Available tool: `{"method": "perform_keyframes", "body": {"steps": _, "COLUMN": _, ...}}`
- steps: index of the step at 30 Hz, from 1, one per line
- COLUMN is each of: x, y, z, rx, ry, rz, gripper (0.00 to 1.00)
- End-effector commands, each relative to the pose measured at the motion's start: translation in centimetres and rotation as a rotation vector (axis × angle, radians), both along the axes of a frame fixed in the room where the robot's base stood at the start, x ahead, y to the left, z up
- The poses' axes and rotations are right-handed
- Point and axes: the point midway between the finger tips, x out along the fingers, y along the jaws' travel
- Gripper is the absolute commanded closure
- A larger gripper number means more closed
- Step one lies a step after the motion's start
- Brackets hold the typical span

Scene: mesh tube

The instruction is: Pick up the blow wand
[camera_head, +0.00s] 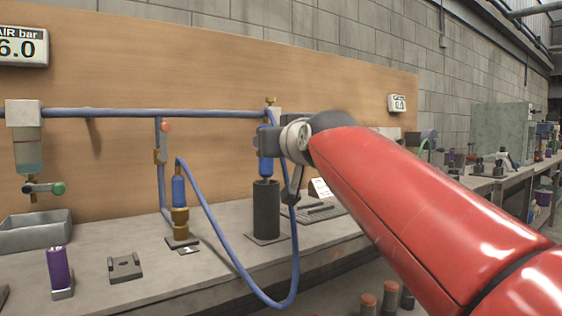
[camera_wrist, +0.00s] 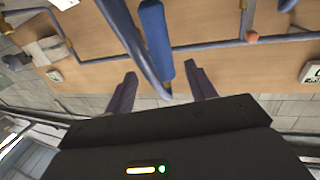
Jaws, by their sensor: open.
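The blow wand (camera_head: 265,158) has a blue grip and stands upright in a black cylindrical holder (camera_head: 266,210) on the bench. My gripper (camera_head: 272,150) is at the height of the blue grip, on its right side, and partly covers the wand's top. In the wrist view my gripper (camera_wrist: 161,85) is open. The blue grip (camera_wrist: 155,40) shows in line with the gap between the two dark fingers, its near end close to the fingertips. Whether the fingers touch it, I cannot tell.
A blue pipe (camera_head: 100,113) runs along the wooden board. A purple canister (camera_head: 59,268) and a grey tray (camera_head: 38,230) stand at left.

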Motion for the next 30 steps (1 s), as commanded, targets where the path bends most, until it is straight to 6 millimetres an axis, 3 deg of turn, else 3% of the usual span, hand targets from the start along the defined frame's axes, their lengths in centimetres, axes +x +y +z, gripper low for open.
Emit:
{"method": "perform_keyframes", "body": {"steps": 5, "x": 1.2, "y": 1.0, "z": 2.1, "rx": 0.020, "ry": -0.052, "rz": 0.014, "gripper": 0.45}}
{"method": "perform_keyframes", "body": {"steps": 21, "x": 7.6, "y": 3.3, "z": 2.3, "rx": 0.020, "ry": -0.050, "rz": 0.013, "gripper": 0.45}}
{"method": "perform_keyframes", "body": {"steps": 30, "x": 8.0, "y": 3.4, "z": 2.2, "rx": 0.020, "ry": -0.051, "rz": 0.012, "gripper": 0.45}}
